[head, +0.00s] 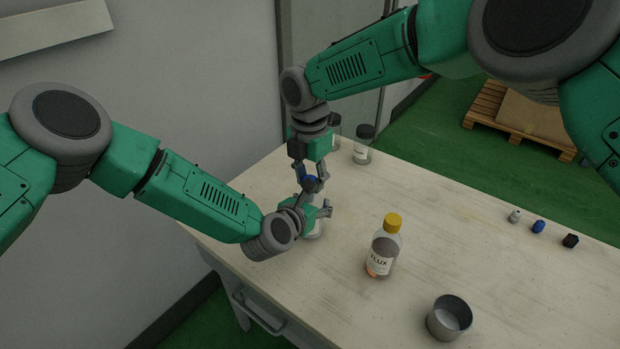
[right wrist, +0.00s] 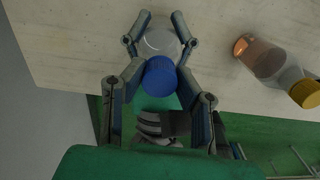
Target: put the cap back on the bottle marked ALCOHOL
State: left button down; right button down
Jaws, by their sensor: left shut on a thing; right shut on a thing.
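My right gripper (head: 311,184) reaches down from above and is shut on a blue cap (head: 309,182). The cap (right wrist: 160,77) also shows between its fingers in the right wrist view. My left gripper (head: 322,210) is just below, shut on a clear bottle (head: 316,231) standing at the table. The bottle is mostly hidden by the grippers, and its label cannot be read. In the right wrist view the bottle's clear round body (right wrist: 160,41) shows beyond the cap, partly overlapped by it. I cannot tell whether the cap touches the bottle's neck.
A FLUX bottle (head: 384,249) with a yellow cap stands to the right. A metal cup (head: 449,318) is near the front. Small grey (head: 514,216), blue (head: 538,227) and black (head: 570,241) pieces lie at the right. A black-capped bottle (head: 362,148) stands behind.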

jog(key=shift+a, duration=0.15)
jog(key=c, duration=1.2)
grip_release()
jog(key=shift+r, duration=0.5)
notch_tip(320, 180, up, 4)
jog(key=shift+f, duration=0.2)
jog(key=shift+c, duration=0.5)
